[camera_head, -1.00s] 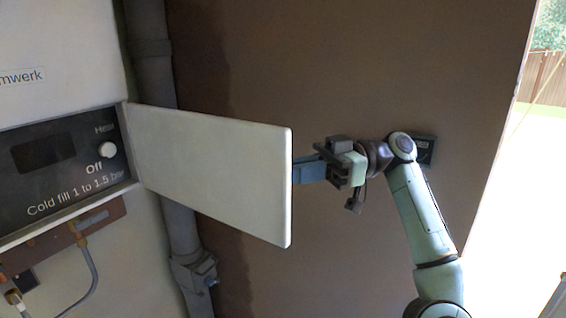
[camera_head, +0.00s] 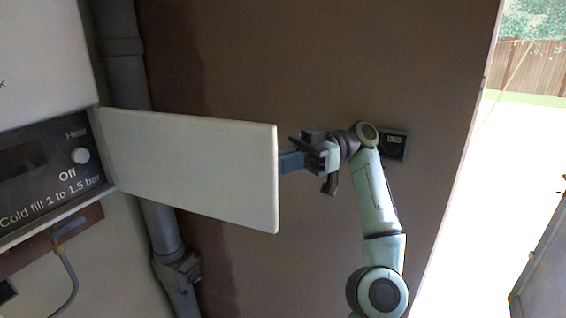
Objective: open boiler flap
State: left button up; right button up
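The boiler flap (camera_head: 190,165) is a flat white panel, hinged at its left edge beside the boiler's dark control panel (camera_head: 40,175). It stands swung out to the right, and the control panel is exposed. My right gripper (camera_head: 289,161) is at the flap's free right edge, its arm coming up from the lower right. Its dark fingers point left, and their tips are hidden behind the flap, so I cannot tell whether they are open or shut. My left gripper is out of view.
A grey vertical pipe (camera_head: 125,75) runs behind the flap, with a fitting (camera_head: 178,270) lower down. A dark wall box (camera_head: 394,145) is behind my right wrist. The brown wall ends at a bright opening on the right.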

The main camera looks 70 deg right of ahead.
jog(key=o, duration=0.4)
jog(key=shift+w+a, duration=0.15)
jog(key=shift+w, duration=0.45)
